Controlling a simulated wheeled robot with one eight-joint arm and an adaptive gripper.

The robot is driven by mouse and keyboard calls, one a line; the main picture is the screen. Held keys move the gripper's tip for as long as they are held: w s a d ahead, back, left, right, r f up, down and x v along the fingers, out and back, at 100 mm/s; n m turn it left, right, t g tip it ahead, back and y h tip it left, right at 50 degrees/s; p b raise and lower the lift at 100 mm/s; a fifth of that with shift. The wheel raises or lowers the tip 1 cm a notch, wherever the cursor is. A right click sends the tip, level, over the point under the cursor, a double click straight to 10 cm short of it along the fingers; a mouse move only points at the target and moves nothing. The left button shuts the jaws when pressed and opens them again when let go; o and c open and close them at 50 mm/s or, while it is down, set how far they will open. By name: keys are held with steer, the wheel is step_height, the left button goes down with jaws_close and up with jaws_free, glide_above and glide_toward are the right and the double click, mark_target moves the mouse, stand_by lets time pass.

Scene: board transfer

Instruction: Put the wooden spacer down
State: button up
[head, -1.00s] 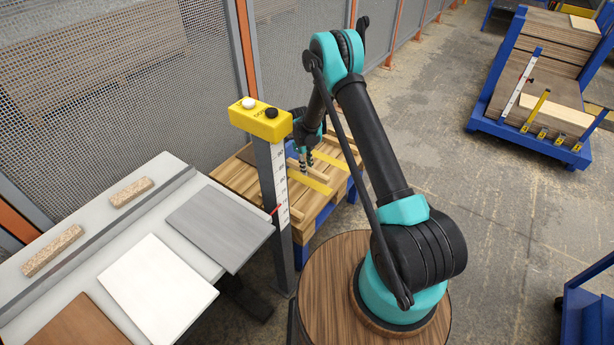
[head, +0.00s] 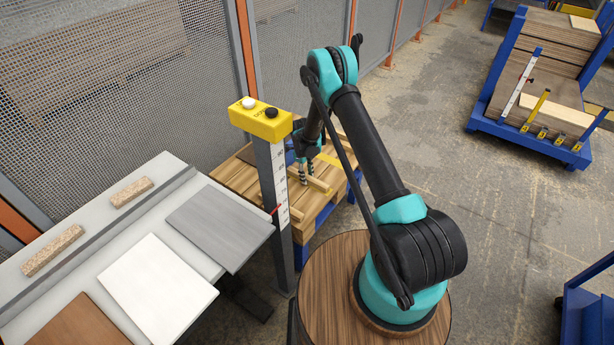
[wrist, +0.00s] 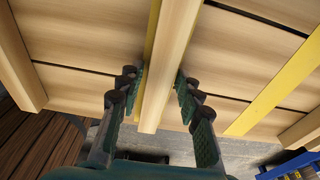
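The wooden spacer (wrist: 165,70), a pale square bar, lies lengthwise over a yellow strip (wrist: 151,30) in the wrist view. A thin edge of the strip shows along its left side. In the head view the spacer (head: 318,184) is on the near part of the board stack (head: 308,210), its far end hidden by my gripper. My gripper (wrist: 160,84) has one finger on each side of the spacer, with small gaps seeming to show. In the head view the gripper (head: 303,174) points down at the stack.
Another yellow strip (wrist: 275,100) lies bare to the right, and another pale bar (wrist: 18,60) lies to the left. A post with a yellow top (head: 261,121) stands close in front of the stack. A white table with panels (head: 160,288) is at left. Mesh fencing runs behind.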

steer(key=shift+o, duration=0.5)
step_height(320, 180, up, 12)
steer(key=w+a, duration=0.1)
steer(key=s+d+r+n+t, duration=0.1)
steer(key=s+d+r+n, duration=0.3)
steer(key=r, duration=0.3)
steer(key=s+d+r+n+y, duration=0.1)
steer(key=s+d+r+n, duration=0.3)
steer(key=d+r, duration=0.15)
steer(key=s+d+r+n+t, duration=0.1)
steer(key=s+d+r+n, duration=0.25)
steer(key=r, duration=0.35)
steer(key=s+d+r+n+t, duration=0.1)
steer(key=s+d+n, duration=0.2)
steer(key=s, duration=0.5)
steer(key=s+d+n+t, duration=0.1)
steer(key=s+d+n, duration=0.2)
steer(key=s+n, duration=0.3)
steer(key=s+d+r+n+t, duration=0.1)
steer(key=s+d+n, duration=0.2)
steer(key=s, duration=0.7)
steer(key=shift+r+n, duration=0.35)
steer(key=shift+n, duration=0.3)
